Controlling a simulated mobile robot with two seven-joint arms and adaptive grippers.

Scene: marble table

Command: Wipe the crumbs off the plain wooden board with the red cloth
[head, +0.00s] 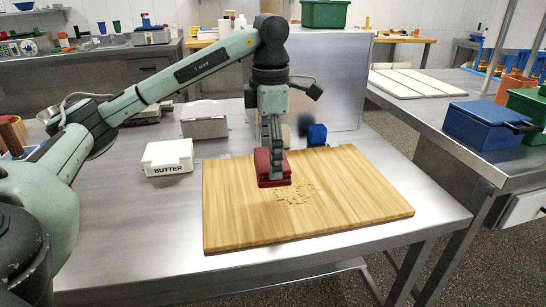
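The plain wooden board (235,224) lies flat on the metal table in the head view. The red cloth (273,170), folded into a thick pad, is over the board's back left part, just left of and behind the crumbs. My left gripper (271,148) points down and is shut on the red cloth. Whether the cloth's underside touches the board I cannot tell. My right gripper is not in view.
A white butter box (168,158) stands left of the board, with a grey box (204,120) behind it. A small blue object (317,135) stands at the board's back edge. The metal table (130,235) is clear at the front left.

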